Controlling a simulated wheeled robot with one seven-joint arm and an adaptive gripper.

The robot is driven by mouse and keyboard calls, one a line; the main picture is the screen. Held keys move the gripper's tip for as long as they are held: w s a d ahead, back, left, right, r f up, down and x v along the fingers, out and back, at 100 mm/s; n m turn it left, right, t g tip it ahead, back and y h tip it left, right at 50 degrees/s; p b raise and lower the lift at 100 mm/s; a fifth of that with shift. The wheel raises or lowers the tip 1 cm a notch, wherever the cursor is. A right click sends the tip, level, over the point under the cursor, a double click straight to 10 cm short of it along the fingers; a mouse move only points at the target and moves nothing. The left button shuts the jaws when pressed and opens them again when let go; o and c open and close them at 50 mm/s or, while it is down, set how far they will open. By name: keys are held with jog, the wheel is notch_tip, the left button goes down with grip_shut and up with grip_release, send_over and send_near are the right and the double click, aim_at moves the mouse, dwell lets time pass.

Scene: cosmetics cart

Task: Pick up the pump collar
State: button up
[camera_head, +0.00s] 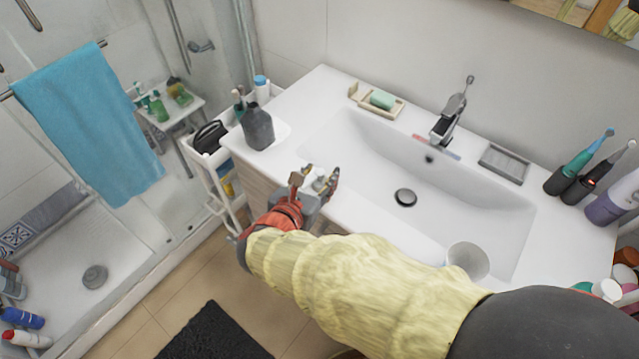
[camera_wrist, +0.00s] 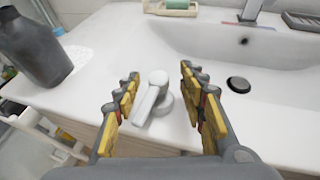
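The pump collar (camera_wrist: 154,98), a pale grey piece with a spout, sits on the white counter near its front edge. In the wrist view it shows between the two yellow-padded fingers of my gripper (camera_wrist: 161,77), with a gap on both sides. My gripper is open. In the head view my gripper (camera_head: 320,175) is over the front edge of the counter, and the pump collar (camera_head: 320,184) shows small between its fingers, partly hidden. A dark grey bottle (camera_head: 258,128) stands upright on the counter to the left, apart from my gripper; it also shows in the wrist view (camera_wrist: 35,50).
The sink basin (camera_head: 470,195) opens to the right, with a faucet (camera_head: 449,115) behind it. A soap dish (camera_head: 392,107) sits at the back. A white cup (camera_head: 467,260) and electric toothbrushes (camera_head: 580,175) are on the right. A white cart (camera_head: 215,165) stands left of the counter.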

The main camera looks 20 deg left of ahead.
jog(key=shift+c, duration=1.2)
